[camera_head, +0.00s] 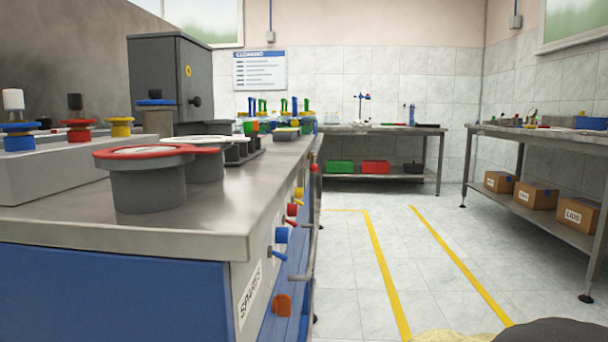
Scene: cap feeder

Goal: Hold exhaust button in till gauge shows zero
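My gripper is not in view. I cannot make out an exhaust button. A small round dial (532,114) stands among small items on the right-hand steel table; it may be a gauge, but it is too small to read. The near bench front carries a blue knob (281,235), a red knob (292,210) and a yellow knob (299,192); none can be told to be the exhaust button.
The steel bench (235,205) fills the left, with a red-rimmed grey pot (148,185) near its edge. A grey cabinet (165,80) stands behind. The right table (560,133) has boxes below. Floor between yellow lines (385,270) is clear. Blurred shapes cover the bottom right edge.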

